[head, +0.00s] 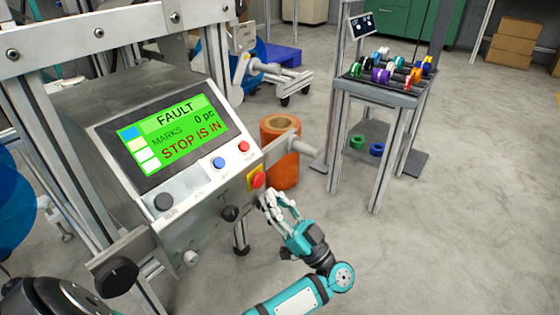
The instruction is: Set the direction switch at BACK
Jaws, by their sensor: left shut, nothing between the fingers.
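The machine's control panel (185,190) fills the left of the head view. A black rotary knob (164,202) sits on its sloped face at the lower left, and another black knob (230,213) sits on its front. Their labels are too small to read, so I cannot tell which is the direction switch or where it points. A red stop button (258,180) stands on a yellow plate at the panel's right. My left gripper (272,202) is shut and empty, just below and right of the red button; contact is unclear. My right gripper is not in view.
The screen (170,135) reads FAULT, 0 pc and STOP IS IN. Blue (219,162) and red (243,147) buttons sit below it. An orange roll (281,150) stands behind the gripper. A stand with colourful reels (385,75) is at right. The floor at lower right is clear.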

